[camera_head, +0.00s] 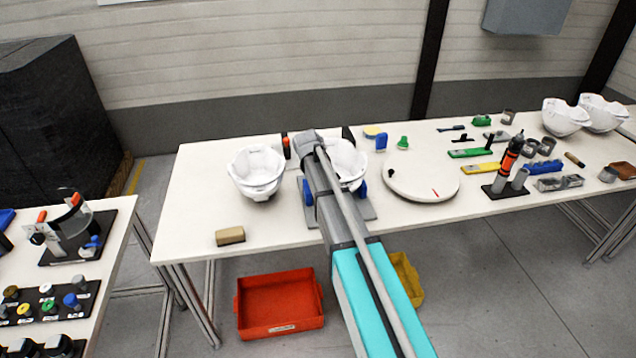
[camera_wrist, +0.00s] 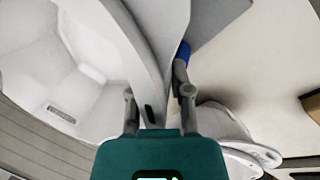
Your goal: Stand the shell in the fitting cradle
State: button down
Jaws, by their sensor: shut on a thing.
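In the head view a white helmet shell (camera_head: 347,163) is at the fitting cradle, which has a grey base plate (camera_head: 368,212) and blue supports (camera_head: 308,191). My arm covers the shell's left part and much of the cradle. In the wrist view my gripper (camera_wrist: 157,98) is shut on the rim of this shell, whose hollow white inside (camera_wrist: 95,95) fills the left. A blue support (camera_wrist: 183,54) and the grey plate (camera_wrist: 222,22) show beyond the rim. I cannot tell whether the shell rests in the cradle or hangs just above it.
A second white shell (camera_head: 257,172) stands on the table left of the cradle. A tan block (camera_head: 230,236) lies near the front edge. A round white turntable (camera_head: 421,180) is close on the right. Red and yellow bins are below. The table's left end is mostly clear.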

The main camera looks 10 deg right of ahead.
jog(key=shift+f+b, duration=0.85)
jog(key=shift+f, duration=0.05)
dwell(0.3)
jog(key=shift+c, duration=2.4)
grip_release()
jog(key=shift+r, duration=0.15)
